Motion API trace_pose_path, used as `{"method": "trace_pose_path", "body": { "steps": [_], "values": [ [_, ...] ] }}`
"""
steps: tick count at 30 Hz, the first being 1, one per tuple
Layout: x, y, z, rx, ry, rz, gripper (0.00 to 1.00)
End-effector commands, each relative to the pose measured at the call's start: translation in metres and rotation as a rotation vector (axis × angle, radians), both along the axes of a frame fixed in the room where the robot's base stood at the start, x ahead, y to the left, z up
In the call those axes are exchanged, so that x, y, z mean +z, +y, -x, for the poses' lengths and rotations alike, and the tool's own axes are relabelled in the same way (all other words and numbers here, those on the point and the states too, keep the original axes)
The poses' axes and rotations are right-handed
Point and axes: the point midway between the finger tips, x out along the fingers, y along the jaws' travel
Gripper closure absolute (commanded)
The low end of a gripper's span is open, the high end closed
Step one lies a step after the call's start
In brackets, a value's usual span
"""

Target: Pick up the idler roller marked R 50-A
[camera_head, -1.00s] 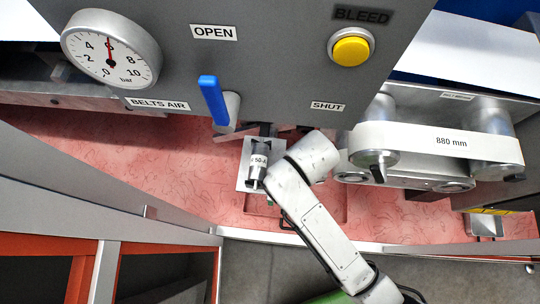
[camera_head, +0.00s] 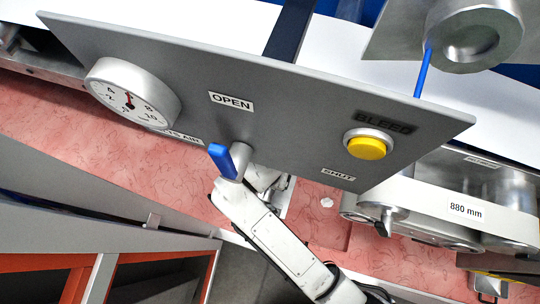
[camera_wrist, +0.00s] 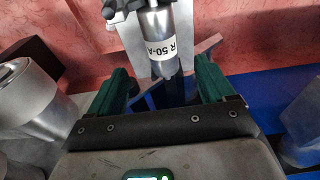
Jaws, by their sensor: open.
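The idler roller marked R 50-A (camera_wrist: 158,38) is a grey metal cylinder with a white label. In the wrist view it stands out from the top edge toward my gripper, its near end between the fingertips. My gripper (camera_wrist: 162,72) is open, with one green finger on each side of the roller. I see a gap on both sides. In the head view the roller and my fingers are hidden behind the grey panel and my own arm.
The grey panel (camera_head: 290,125) with gauge (camera_head: 130,98), blue lever (camera_head: 222,160) and yellow button (camera_head: 366,146) overhangs my arm closely. A belt unit marked 880 mm (camera_head: 467,211) is at right. The red patterned worktop (camera_head: 60,140) has free room at left.

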Motion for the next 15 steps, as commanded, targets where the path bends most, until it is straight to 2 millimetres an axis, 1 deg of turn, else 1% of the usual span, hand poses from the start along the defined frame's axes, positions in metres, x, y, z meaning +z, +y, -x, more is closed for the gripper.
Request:
{"method": "trace_pose_path", "body": {
  "steps": [1,3,11,15],
  "values": [
    [-0.009,-0.001,-0.001,0.0,0.003,0.002,0.18],
    [-0.018,-0.001,-0.002,0.0,0.002,0.002,0.18],
    [-0.036,-0.002,-0.004,0.001,0.002,0.002,0.18],
    [-0.056,-0.001,-0.006,0.002,0.003,0.002,0.18]
  ]
}}
